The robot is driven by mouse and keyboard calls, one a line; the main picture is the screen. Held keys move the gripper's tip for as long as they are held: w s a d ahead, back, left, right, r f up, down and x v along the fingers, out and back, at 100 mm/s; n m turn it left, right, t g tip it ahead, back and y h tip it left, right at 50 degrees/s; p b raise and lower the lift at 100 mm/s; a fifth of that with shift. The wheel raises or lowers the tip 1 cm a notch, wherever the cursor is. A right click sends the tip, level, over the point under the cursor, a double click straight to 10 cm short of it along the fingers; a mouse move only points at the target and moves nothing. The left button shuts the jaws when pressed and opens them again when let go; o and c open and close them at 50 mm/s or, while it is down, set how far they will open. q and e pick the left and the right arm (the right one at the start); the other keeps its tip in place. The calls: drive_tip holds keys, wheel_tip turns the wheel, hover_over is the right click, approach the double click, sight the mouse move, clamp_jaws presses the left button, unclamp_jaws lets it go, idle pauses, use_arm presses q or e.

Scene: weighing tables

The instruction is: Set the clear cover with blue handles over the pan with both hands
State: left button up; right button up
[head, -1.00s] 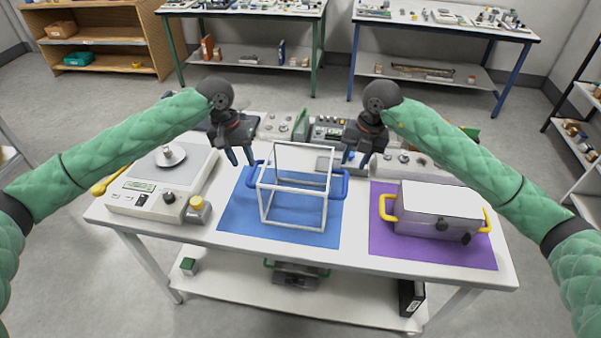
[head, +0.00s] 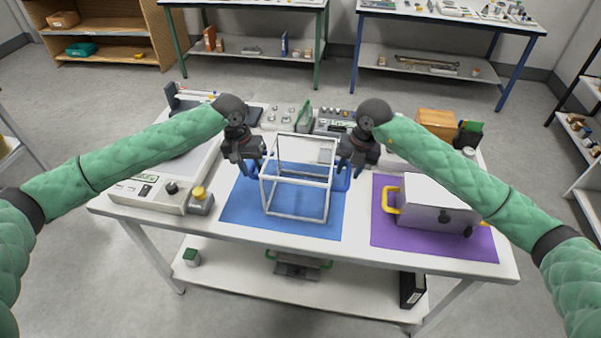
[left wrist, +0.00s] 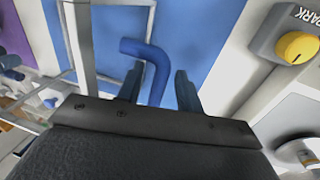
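The clear cover (head: 297,180), a see-through box with white edges, stands upright on the blue mat (head: 235,210). My left gripper (head: 248,170) is at its left side. In the left wrist view, the blue left handle (left wrist: 157,68) lies between the open fingers (left wrist: 158,90), with gaps beside it. My right gripper (head: 350,172) is at the right blue handle (head: 341,181), fingers apart; contact there cannot be told. The balance (head: 150,197) stands left of the mat. My left arm hides its pan in the head view; a round metal part shows at the left wrist view's edge (left wrist: 304,150).
A grey box (head: 425,205) with yellow handles stands on a purple mat (head: 400,237) to the right. Instruments and small items line the table's back.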

use_arm(q)
drive_tip(key=shift+f, duration=0.2)
use_arm(e)
drive_tip(key=shift+f, duration=0.2)
use_arm(q)
clamp_jaws()
use_arm(e)
clamp_jaws()
use_arm(q)
drive_tip(key=shift+r, duration=0.15)
use_arm(e)
drive_tip(key=shift+w+r, duration=0.1)
drive_tip(key=shift+r, duration=0.05)
